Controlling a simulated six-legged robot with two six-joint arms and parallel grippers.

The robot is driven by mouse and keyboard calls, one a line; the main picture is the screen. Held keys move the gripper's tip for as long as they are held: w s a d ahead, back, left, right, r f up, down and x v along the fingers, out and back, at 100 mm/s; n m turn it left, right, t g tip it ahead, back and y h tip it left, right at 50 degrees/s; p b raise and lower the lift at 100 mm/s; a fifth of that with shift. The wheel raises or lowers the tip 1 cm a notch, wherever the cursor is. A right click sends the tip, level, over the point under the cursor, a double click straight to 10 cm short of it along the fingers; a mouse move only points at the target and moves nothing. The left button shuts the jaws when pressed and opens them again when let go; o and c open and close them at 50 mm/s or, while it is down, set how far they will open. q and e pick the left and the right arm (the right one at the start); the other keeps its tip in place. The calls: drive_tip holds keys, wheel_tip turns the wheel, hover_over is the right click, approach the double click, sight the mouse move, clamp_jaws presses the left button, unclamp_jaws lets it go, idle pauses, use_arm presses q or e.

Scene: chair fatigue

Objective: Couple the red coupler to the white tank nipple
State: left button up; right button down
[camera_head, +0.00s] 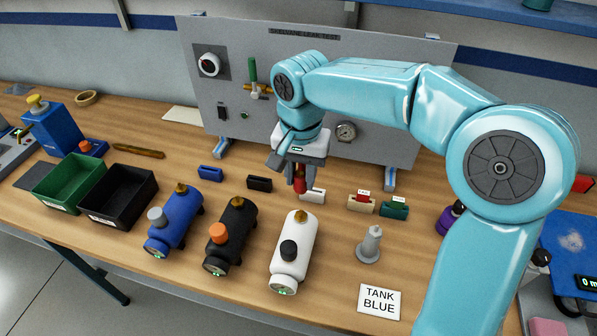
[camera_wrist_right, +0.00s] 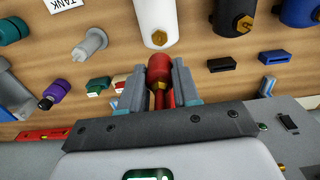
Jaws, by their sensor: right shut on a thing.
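The white tank (camera_head: 291,262) lies on the bench with a black knob on top. Its brass nipple (camera_head: 300,215) points to the back of the bench. My right gripper (camera_head: 299,176) is shut on the red coupler (camera_head: 299,186), just behind the nipple. In the right wrist view, the red coupler (camera_wrist_right: 159,68) sits between the fingers of my right gripper (camera_wrist_right: 158,85). Its end faces the nipple (camera_wrist_right: 158,39) of the white tank (camera_wrist_right: 156,14), with a small gap that looks open. My left gripper is not in view.
A black tank (camera_head: 231,245) and a blue tank (camera_head: 178,225) lie left of the white one. A grey cone-shaped part (camera_head: 370,246) and a TANK BLUE card (camera_head: 379,301) are to the right. Small coloured blocks and an upright grey panel (camera_head: 240,60) stand behind.

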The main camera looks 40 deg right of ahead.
sight(301, 193)
drive_tip(key=shift+d, duration=0.15)
drive_tip(key=shift+f, duration=0.35)
wheel_tip(301, 193, down, 5)
drive_tip(key=b, duration=0.4)
drive_tip(key=shift+r, duration=0.1)
drive_tip(key=shift+f+b, duration=0.25)
drive_tip(key=shift+b, duration=0.05)
drive_tip(key=shift+r, duration=0.1)
idle(0.9)
drive_tip(key=shift+f+b, duration=0.9)
drive_tip(key=shift+f, duration=0.6)
drive_tip(key=c, duration=0.7)
unclamp_jaws()
drive_tip(key=shift+c, duration=0.2)
